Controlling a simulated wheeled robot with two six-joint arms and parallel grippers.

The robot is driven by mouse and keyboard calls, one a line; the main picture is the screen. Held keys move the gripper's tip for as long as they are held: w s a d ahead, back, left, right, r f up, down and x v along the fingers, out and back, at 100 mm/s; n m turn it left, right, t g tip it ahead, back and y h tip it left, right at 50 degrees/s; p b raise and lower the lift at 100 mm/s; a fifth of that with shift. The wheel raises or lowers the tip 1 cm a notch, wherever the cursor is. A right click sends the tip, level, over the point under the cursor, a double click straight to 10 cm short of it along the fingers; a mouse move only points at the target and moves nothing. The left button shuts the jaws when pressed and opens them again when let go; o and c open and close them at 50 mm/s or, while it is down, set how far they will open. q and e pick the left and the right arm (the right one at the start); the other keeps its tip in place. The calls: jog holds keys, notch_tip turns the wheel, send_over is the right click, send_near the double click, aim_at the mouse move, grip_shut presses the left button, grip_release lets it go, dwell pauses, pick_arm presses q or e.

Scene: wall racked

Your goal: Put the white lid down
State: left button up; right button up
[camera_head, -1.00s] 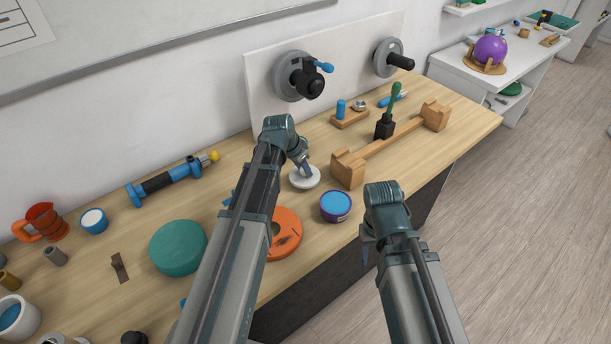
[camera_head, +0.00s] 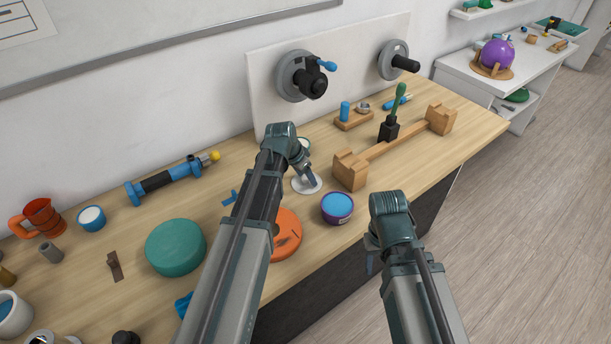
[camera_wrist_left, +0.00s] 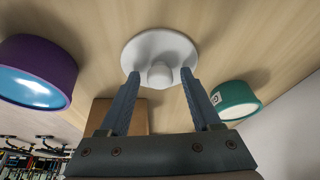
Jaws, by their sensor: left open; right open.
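The white lid (camera_head: 305,185) lies flat on the wooden table, with its knob up. It also shows in the left wrist view (camera_wrist_left: 150,48), where its round knob is near the fingertips. My left gripper (camera_wrist_left: 161,76) is open, its two fingers apart on either side of the knob with gaps between. In the head view my left gripper (camera_head: 308,172) is just above the lid and partly hides it. My right gripper (camera_head: 371,258) is off the table's front edge, away from the lid; its fingers are small here, and I see nothing held in it.
A purple pot with a blue top (camera_head: 337,208) stands close to the lid's right. A wooden cradle (camera_head: 350,171) is further right. A green-sided jar (camera_wrist_left: 236,100) stands close behind the lid. An orange disc (camera_head: 288,240) and a teal round box (camera_head: 176,248) lie to the left.

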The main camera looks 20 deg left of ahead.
pick_arm(q)
jog(key=shift+r, duration=0.1)
jog(key=p+v, duration=1.2)
jog(key=s+d+f+n+g+y, duration=0.1)
jog(key=s+d+n+g+y, duration=0.1)
jog(key=s+d, duration=1.3)
jog(key=s+g+y, duration=0.1)
jog(key=s+g, duration=0.1)
jog(key=s, duration=0.3)
jog(key=shift+d+f+y+b, duration=0.25)
jog(key=shift+d+y+b, duration=0.05)
jog(key=shift+d, duration=0.05)
